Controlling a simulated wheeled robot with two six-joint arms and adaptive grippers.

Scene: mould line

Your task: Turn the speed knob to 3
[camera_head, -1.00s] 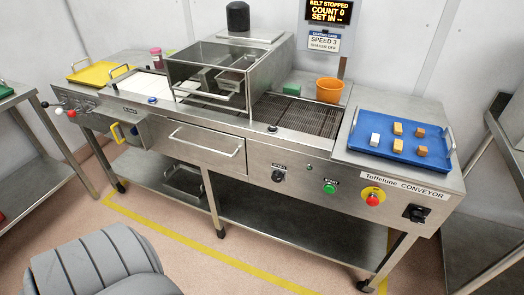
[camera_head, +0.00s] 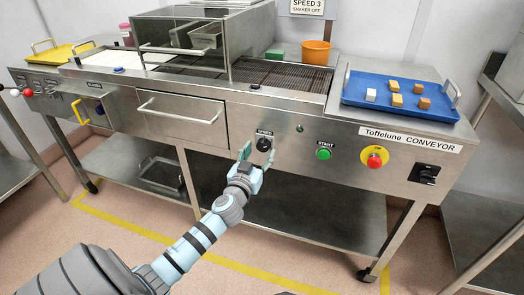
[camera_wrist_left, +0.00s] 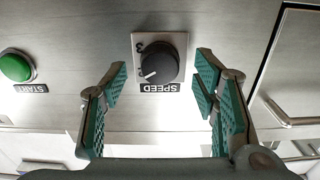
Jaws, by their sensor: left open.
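The speed knob (camera_head: 264,144) is a round black dial on the steel front panel, left of the green START button. In the left wrist view the knob (camera_wrist_left: 159,62) sits on a light plate with a SPEED label, upside down in that view; a white pointer line shows on it, but the setting it marks is too small to tell. My left gripper (camera_head: 258,152) is open, with its green-padded fingers (camera_wrist_left: 160,85) on either side of the knob and apart from it. A sign (camera_head: 307,6) reads SPEED 3. My right gripper is not in view.
The green START button (camera_head: 324,153), red stop button (camera_head: 375,158) and black switch (camera_head: 425,173) lie to the right on the panel. A drawer handle (camera_head: 174,113) sticks out to the left. A blue tray (camera_head: 400,108) with several cubes and an orange bucket (camera_head: 316,53) stand on top.

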